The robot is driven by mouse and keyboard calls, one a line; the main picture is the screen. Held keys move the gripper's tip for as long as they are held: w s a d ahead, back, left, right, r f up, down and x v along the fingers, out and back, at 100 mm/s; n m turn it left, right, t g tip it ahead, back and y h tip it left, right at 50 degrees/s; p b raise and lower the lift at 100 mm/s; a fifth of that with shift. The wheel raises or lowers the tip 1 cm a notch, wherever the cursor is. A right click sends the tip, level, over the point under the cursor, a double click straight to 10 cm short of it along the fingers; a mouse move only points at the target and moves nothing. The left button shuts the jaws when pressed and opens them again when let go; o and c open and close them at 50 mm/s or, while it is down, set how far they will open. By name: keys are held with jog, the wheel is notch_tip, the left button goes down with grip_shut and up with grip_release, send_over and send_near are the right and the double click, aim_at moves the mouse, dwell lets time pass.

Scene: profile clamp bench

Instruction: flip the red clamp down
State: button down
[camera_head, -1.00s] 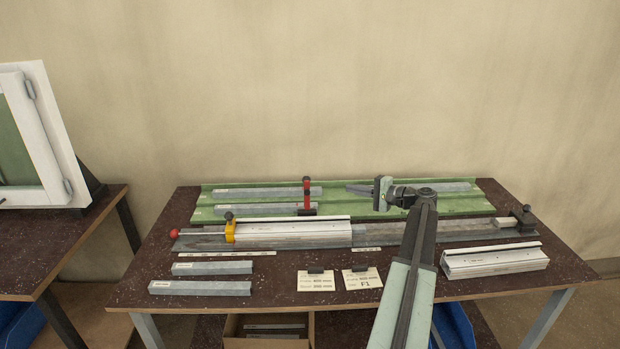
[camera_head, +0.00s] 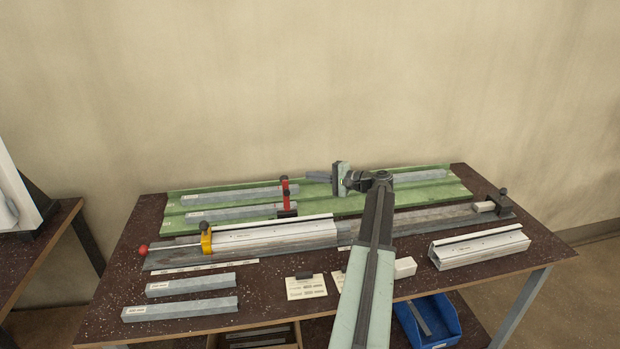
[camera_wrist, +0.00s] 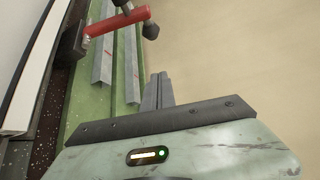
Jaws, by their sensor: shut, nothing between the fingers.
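The red clamp (camera_head: 287,200) stands at the front edge of the green rack, left of my gripper. Its red lever points up, with a dark knob on top.
A green rack (camera_head: 330,229) with grey bars lies at the back, by the wall. In front, a yellow clamp (camera_head: 206,240) sits at a silver profile (camera_head: 275,236). Another profile (camera_head: 480,248) lies at right; two grey bars (camera_head: 180,308) lie front left.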

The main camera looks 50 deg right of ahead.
jog(key=b+x, duration=0.1)
jog(key=x, duration=0.7)
jog(key=s+a, duration=0.1)
jog(key=s+a+r+p, duration=0.1)
jog(key=a, duration=0.1)
jog(key=shift+s+a, duration=0.2)
jog(key=shift+s, duration=0.05)
